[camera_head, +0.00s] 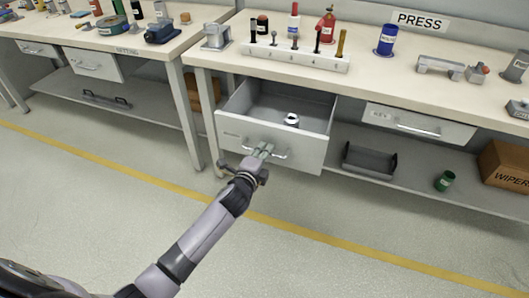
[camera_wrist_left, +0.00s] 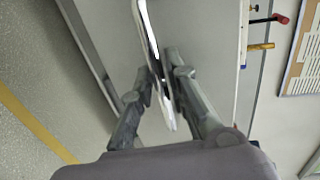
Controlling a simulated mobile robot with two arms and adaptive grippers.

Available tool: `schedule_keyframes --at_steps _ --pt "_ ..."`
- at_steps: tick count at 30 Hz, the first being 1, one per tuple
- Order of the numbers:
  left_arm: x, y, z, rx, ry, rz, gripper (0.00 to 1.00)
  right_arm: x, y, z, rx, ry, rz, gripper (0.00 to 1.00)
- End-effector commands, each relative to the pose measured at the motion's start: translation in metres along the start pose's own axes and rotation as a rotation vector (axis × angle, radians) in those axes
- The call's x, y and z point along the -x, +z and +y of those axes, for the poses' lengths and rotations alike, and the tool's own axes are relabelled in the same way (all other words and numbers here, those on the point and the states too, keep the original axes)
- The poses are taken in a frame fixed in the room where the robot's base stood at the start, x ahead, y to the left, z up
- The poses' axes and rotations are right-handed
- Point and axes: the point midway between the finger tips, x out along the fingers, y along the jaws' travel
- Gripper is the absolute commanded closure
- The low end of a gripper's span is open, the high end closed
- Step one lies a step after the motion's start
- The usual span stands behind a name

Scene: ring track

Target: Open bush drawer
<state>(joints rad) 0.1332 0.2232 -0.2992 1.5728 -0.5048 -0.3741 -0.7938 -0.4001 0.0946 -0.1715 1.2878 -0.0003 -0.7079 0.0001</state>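The open drawer (camera_head: 235,128) hangs out below the front left of the bench marked PRESS. Its front label is too small to read. A small white-and-dark ring-shaped part (camera_head: 292,120) lies inside it. The drawer's bar handle (camera_head: 280,156) is on its front, and in the left wrist view the handle (camera_wrist_left: 150,35) runs between my fingers. My left gripper (camera_head: 264,150) is at the handle; its fingers (camera_wrist_left: 158,72) close in on both sides of the bar. My right gripper is not in view.
A shut drawer (camera_head: 418,123) is to the right. A dark tray (camera_head: 370,160), a green can (camera_head: 445,180) and a carton (camera_head: 505,168) sit on the lower shelf. A white rack (camera_head: 295,58) of tools stands above. The floor in front is clear.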

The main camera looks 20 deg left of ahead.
Motion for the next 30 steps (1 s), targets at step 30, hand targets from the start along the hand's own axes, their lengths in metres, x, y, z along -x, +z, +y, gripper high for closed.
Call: schedule_keyframes --at_steps 30 --pt "0.091 0.0 0.001 0.0 0.001 0.001 0.71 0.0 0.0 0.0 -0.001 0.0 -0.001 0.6"
